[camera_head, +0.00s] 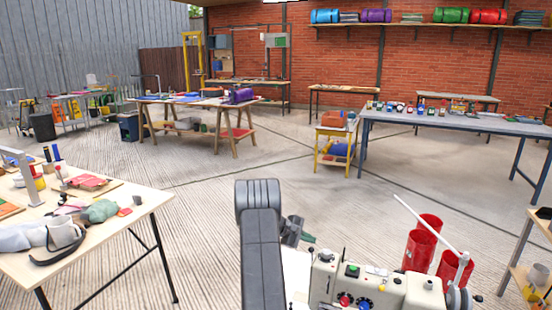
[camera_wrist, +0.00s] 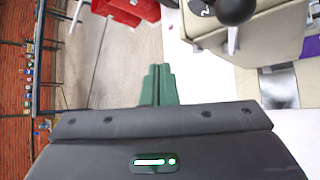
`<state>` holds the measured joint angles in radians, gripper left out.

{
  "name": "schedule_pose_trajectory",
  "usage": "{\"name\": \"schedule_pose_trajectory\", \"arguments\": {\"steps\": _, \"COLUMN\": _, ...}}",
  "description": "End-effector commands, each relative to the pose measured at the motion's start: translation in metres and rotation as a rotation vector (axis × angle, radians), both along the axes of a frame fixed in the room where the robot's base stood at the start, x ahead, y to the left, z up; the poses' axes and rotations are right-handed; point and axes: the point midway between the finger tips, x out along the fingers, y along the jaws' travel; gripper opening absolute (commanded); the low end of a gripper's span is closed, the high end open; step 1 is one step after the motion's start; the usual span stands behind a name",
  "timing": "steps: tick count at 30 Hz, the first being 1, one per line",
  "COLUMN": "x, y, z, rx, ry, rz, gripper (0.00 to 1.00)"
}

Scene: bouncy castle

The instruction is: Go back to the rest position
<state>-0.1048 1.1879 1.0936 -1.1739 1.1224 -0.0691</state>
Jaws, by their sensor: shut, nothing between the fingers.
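My gripper (camera_wrist: 159,84) shows in the wrist view with its two green fingers together and nothing between them. In the head view my gripper (camera_head: 308,238) is partly hidden behind my own dark arm, and its green tips point right. It is close to the beige machine (camera_head: 375,285) with knobs and buttons at the bottom of the picture. The machine also shows at the upper right of the wrist view (camera_wrist: 265,40), apart from the fingers.
Red bins (camera_head: 421,243) stand right behind the machine. A cluttered wooden table (camera_head: 140,205) is at the left, a trestle table (camera_head: 200,101) and a small yellow table (camera_head: 330,130) farther back, and a long blue-grey table (camera_head: 460,124) at the right. The middle floor is clear.

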Motion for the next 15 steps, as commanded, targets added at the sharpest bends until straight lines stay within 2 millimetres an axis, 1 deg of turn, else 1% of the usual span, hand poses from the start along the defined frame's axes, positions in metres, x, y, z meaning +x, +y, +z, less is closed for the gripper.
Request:
{"name": "schedule_pose_trajectory", "arguments": {"steps": 1, "x": -0.001, "y": 0.001, "z": -0.004, "rx": -0.006, "ry": -0.017, "rz": 0.000, "gripper": 0.00}}
{"name": "schedule_pose_trajectory", "arguments": {"steps": 15, "x": -0.015, "y": 0.020, "z": 0.006, "rx": -0.065, "ry": -0.122, "rz": -0.007, "gripper": 0.00}}
